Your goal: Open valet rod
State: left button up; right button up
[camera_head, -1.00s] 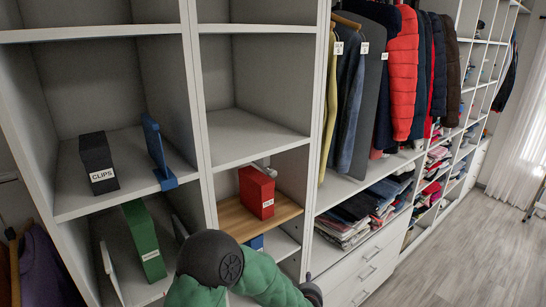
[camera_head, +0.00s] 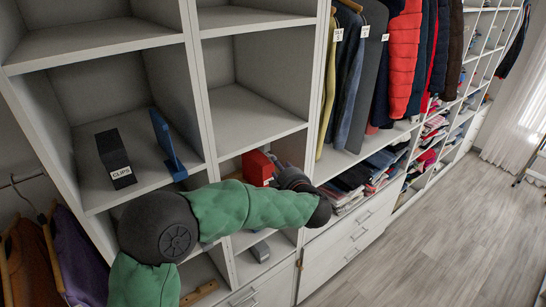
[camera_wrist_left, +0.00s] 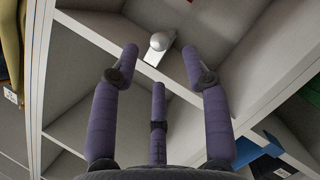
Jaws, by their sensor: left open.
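The valet rod (camera_wrist_left: 160,42) shows in the left wrist view as a rounded silver end on a pale metal mount, against the white shelving. My left gripper (camera_wrist_left: 160,62) is open, its purple fingers spread with the rod's end seen between the two upper tips. The fingers do not appear to touch it, though the exact gap is hard to judge. In the head view my left gripper (camera_head: 292,178) is a dark shape in front of the red box's cubby, and the rod is hidden or too small to pick out there. My right gripper is not in view.
A red box (camera_head: 257,167) sits in the cubby by my gripper. A black CLIPS box (camera_head: 115,158) and a blue upright item (camera_head: 165,145) stand left. Hanging clothes (camera_head: 352,80), folded clothes (camera_head: 350,182) and white drawers (camera_head: 345,240) lie right. The floor (camera_head: 440,220) is open.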

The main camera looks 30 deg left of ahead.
pick_arm(q)
jog(key=p+x, duration=0.1)
jog(key=x, duration=0.6)
jog(key=shift+w+a, duration=0.25)
jog(key=c, duration=0.8)
jog(key=shift+d+f, duration=0.1)
jog(key=shift+f, duration=0.05)
grip_shut()
